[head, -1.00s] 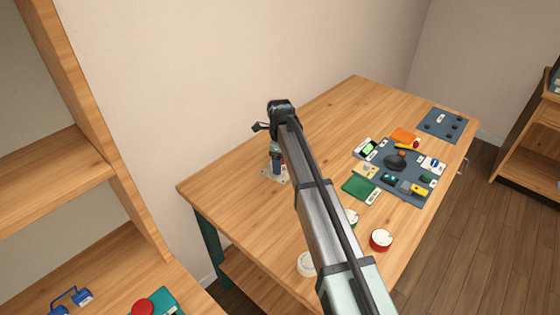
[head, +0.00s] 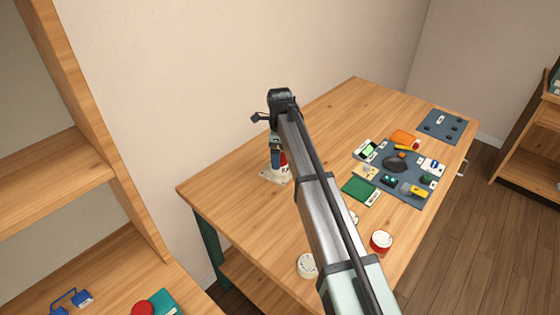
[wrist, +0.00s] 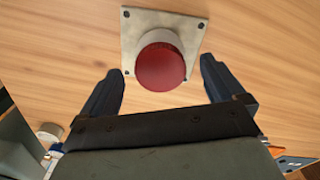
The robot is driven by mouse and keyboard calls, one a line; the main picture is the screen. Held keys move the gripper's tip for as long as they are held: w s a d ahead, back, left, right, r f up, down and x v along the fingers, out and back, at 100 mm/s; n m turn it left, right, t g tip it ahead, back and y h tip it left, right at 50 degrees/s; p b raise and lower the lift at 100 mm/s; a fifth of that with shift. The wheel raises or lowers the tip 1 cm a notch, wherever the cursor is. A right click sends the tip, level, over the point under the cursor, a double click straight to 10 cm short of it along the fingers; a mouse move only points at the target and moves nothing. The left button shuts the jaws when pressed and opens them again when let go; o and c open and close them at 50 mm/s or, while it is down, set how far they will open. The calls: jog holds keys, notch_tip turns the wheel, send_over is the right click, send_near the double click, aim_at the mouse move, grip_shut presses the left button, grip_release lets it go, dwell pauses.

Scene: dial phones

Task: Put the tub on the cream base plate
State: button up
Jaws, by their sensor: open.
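The tub (wrist: 160,68) has a round dark red top and a pale body. In the wrist view it stands on the square cream base plate (wrist: 134,26), and looks upright. In the head view the tub (head: 283,168) shows as a bit of red and white on the plate (head: 268,178), partly hidden by my gripper and arm. My gripper (head: 276,157) is open above it, pointing down. In the wrist view my two dark fingers (wrist: 160,67) are on either side of the tub, with gaps and no contact visible.
To the right on the table lie a blue-grey board (head: 410,190) with small parts, a green card (head: 359,189) and another dark panel (head: 443,125). A red-sided round tub (head: 381,241) and a pale round piece (head: 307,264) stand nearer the front. The table's back left is clear.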

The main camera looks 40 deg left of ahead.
notch_tip(320, 180, up, 8)
jog(key=shift+f, duration=0.1)
dwell(0.7)
